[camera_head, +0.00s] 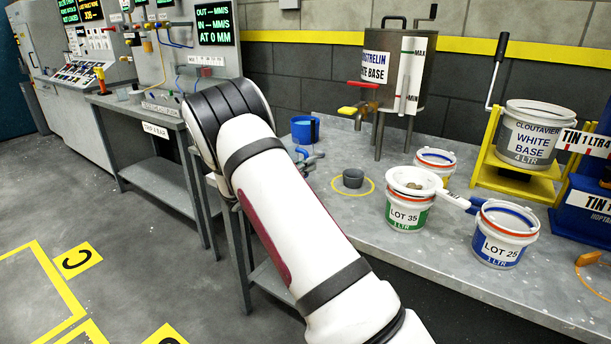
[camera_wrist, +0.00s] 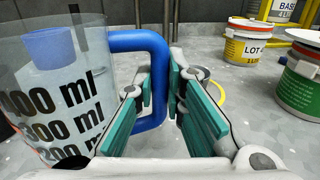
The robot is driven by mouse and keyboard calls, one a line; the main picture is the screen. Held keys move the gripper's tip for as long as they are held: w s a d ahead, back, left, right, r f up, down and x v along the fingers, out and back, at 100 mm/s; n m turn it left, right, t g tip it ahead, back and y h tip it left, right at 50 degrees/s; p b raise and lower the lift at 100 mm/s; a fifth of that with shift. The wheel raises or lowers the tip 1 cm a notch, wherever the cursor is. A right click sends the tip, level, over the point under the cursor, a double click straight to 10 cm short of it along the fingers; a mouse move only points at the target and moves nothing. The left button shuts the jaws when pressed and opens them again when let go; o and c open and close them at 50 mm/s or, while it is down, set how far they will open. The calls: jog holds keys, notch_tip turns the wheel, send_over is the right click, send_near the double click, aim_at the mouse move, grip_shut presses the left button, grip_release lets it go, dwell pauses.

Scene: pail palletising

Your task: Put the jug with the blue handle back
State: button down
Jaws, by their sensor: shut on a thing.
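The jug with the blue handle is a clear measuring jug with black ml markings, at the left of the wrist view (camera_wrist: 50,100). In the head view the jug (camera_head: 302,131) is at the bench's left end, beyond my arm. Its blue handle (camera_wrist: 138,40) runs down between the teal pads of my gripper (camera_wrist: 160,98), which is shut on it. In the head view my gripper (camera_head: 310,158) is partly hidden by my arm. The jug looks upright. Its base is cut off, so I cannot tell whether it touches the bench.
A small grey cup (camera_head: 353,178) stands in a yellow ring right of the jug. The LOT 35 pail (camera_head: 406,214), another pail (camera_head: 436,160) and the blue-labelled pail (camera_head: 504,236) stand farther right. A steel tank (camera_head: 400,60) on legs stands behind.

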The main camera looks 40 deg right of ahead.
jog(key=shift+f, duration=1.55)
jog(key=shift+f, duration=0.1)
jog(key=shift+a+f+b, duration=0.1)
jog(key=shift+b, duration=0.2)
jog(key=c, duration=1.7)
grip_release()
jog(key=shift+o, duration=0.2)
